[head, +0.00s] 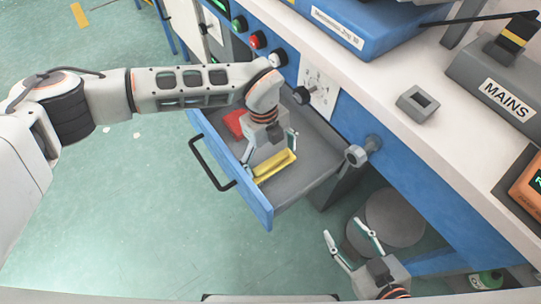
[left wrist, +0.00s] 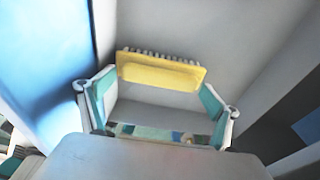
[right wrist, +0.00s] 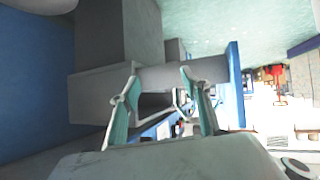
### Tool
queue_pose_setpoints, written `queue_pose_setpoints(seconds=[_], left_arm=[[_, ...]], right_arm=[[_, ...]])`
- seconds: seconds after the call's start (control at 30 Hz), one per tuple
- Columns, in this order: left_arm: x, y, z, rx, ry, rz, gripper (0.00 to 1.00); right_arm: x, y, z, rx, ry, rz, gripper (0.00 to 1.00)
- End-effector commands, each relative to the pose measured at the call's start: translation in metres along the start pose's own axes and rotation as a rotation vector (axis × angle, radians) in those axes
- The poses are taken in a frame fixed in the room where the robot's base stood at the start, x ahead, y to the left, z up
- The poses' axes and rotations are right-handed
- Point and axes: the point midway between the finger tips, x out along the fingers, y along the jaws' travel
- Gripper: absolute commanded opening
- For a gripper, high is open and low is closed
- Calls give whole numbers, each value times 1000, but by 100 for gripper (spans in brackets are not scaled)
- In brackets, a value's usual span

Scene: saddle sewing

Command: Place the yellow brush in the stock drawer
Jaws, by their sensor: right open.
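The yellow brush (head: 275,166) lies inside the open stock drawer (head: 262,208), which has a blue front and a black handle. In the left wrist view the brush (left wrist: 160,71) shows its yellow back, with dark bristles along its far edge. My left gripper (head: 270,148) reaches down into the drawer, just behind the brush. Its fingers (left wrist: 157,88) are spread wide, with the brush just beyond the tips and not gripped. Whether the brush touches them I cannot tell. My right gripper (head: 345,230) is open and empty, in front of the drawer's right side.
A red object (head: 233,123) lies in the drawer's far left part. A grey round knob (head: 358,155) sticks out beside the drawer. A grey cylindrical stool or bin (head: 393,218) stands under the bench (head: 470,165), near my right gripper.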

Motion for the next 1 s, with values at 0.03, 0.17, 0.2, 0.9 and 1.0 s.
queue_pose_setpoints(seconds=[0.03,0.17,0.2,0.9,1.0], left_arm=[[0,0,0,0,0,0,90],[0,0,0,0,0,0,90],[-1,0,0,0,1,0,90],[-80,0,0,0,-1,-1,90],[-78,0,0,-1,1,1,90]], right_arm=[[0,0,0,-1,-1,0,47],[0,1,0,-1,-1,1,47],[0,1,1,-1,-1,1,47],[-8,16,15,-45,-47,27,47],[-8,15,15,-43,-47,25,47]])
